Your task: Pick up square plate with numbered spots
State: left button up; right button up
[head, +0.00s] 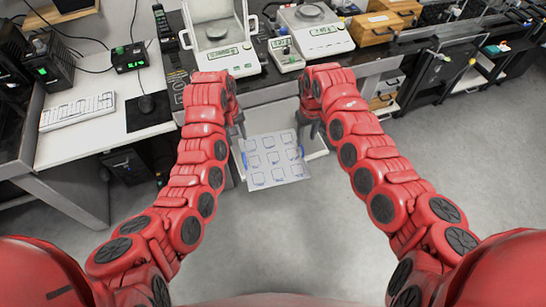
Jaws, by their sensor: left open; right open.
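The square plate (270,160) is pale grey-white, with rows of outlined square spots and blue marks at its left and right edges. It shows in the head view, low in front of the black-topped bench. The numbers are too small to read. My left gripper (239,131) is open at the plate's upper left corner. My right gripper (309,131) is open near its upper right corner. I cannot tell whether either gripper touches the plate. Part of a white surface (317,154) shows around the plate, partly hidden by it and my arms.
A balance with a glass shield (222,55), a smaller device (286,54) and another balance (318,39) stand on the bench. Wooden boxes (375,28) are to the right. The floor (300,230) nearby is clear.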

aim_at(303, 152)
pick_arm(q)
jog(key=f, duration=0.8)
jog(key=shift+w+d+f, duration=0.15)
jog(key=shift+w+d, duration=0.15)
jog(key=shift+d, duration=0.1)
pick_arm(e)
notch_tip(303, 152, down, 8)
jog(key=shift+f, duration=0.2)
pick_arm(q)
jog(key=shift+d+f, duration=0.1)
jog(key=shift+f, duration=0.45)
pick_arm(e)
jog(key=shift+f, duration=0.5)
pick_arm(q)
grip_shut()
pick_arm(e)
grip_shut()
pick_arm(q)
jog(key=shift+r, duration=0.1)
